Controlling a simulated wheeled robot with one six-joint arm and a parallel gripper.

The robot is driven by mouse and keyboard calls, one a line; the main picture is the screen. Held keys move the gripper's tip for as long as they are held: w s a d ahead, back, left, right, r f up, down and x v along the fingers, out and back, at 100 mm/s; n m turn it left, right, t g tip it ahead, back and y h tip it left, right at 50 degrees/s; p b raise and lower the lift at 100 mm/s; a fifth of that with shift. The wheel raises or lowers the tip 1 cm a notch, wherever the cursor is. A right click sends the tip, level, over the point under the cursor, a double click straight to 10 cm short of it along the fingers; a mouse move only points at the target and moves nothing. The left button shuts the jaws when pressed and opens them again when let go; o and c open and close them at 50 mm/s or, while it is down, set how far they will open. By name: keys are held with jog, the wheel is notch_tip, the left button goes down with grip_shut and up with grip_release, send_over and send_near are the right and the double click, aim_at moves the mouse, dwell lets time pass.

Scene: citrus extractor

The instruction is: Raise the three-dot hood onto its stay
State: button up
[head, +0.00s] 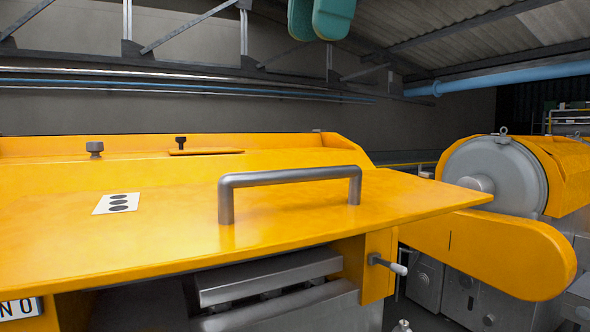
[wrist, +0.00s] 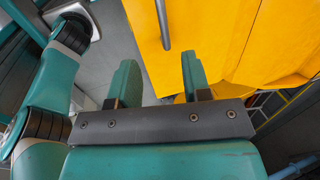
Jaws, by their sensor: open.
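The yellow hood (head: 170,235) carries a white label (head: 117,204) with three black dots. It lies as a broad, nearly flat panel across the machine in the head view, with a dark opening under its front edge. A grey metal handle (head: 290,176) stands on the hood near its right end. In the wrist view a grey bar (wrist: 162,22), which looks like this handle, lies beyond my fingertips. My gripper (wrist: 157,72) is open and empty, its teal fingers apart and not touching the bar. I cannot make out which part is the stay.
A small lever with a white knob (head: 390,265) sticks out below the hood's right end. Two dark knobs (head: 95,149) stand behind the hood. A grey drum under a yellow cover (head: 568,165) stands at the right. Open space shows above the hood.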

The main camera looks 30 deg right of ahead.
aim_at(301, 171)
jog(key=b+x, duration=0.3)
jog(key=x, duration=0.5)
jog(key=b+x, duration=0.3)
jog(key=x, duration=0.5)
jog(key=shift+d, duration=0.2)
jog(key=shift+r, duration=0.1)
grip_shut()
